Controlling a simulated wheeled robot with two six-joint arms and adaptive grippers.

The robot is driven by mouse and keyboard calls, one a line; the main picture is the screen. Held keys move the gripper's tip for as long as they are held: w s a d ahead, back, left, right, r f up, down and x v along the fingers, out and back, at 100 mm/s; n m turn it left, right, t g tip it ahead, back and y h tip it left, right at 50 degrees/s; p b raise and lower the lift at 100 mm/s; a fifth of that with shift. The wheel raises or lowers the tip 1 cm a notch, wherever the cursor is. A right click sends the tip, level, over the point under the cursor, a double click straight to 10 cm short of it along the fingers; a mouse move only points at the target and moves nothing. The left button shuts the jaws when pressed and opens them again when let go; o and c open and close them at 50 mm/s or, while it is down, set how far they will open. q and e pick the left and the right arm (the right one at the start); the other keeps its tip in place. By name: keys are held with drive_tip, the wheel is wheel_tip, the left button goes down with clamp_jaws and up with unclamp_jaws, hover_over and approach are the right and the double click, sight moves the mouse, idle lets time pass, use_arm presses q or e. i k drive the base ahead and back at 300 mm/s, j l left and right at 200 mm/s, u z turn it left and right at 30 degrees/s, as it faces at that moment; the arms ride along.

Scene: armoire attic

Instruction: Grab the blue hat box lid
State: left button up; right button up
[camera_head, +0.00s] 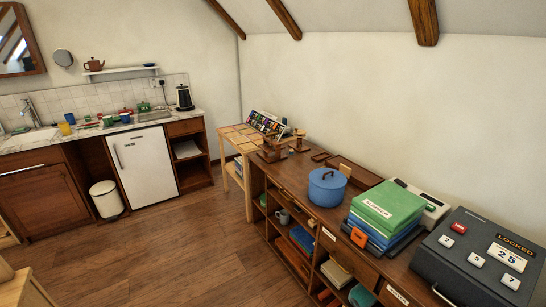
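A round blue box (327,192) stands on top of the long brown wooden cabinet (285,173). Its blue lid (328,176) is on top, with a small dark handle or knob at the centre. The lid appears to sit flat on the box. The side facing the wall is hidden. Neither of my grippers shows in the head view.
Right of the blue box are a green box (390,203) on blue folders, an orange tag (359,237) and a large grey locked case (480,258). Wooden items (272,151) stand to its left. The floor (190,245) before the cabinet is clear.

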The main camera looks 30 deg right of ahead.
sight(330, 179)
drive_tip(key=i+z, duration=0.1)
drive_tip(key=i, duration=1.25)
drive_tip(key=i+j+z, duration=0.1)
drive_tip(key=i, duration=1.2)
drive_tip(key=j, duration=0.1)
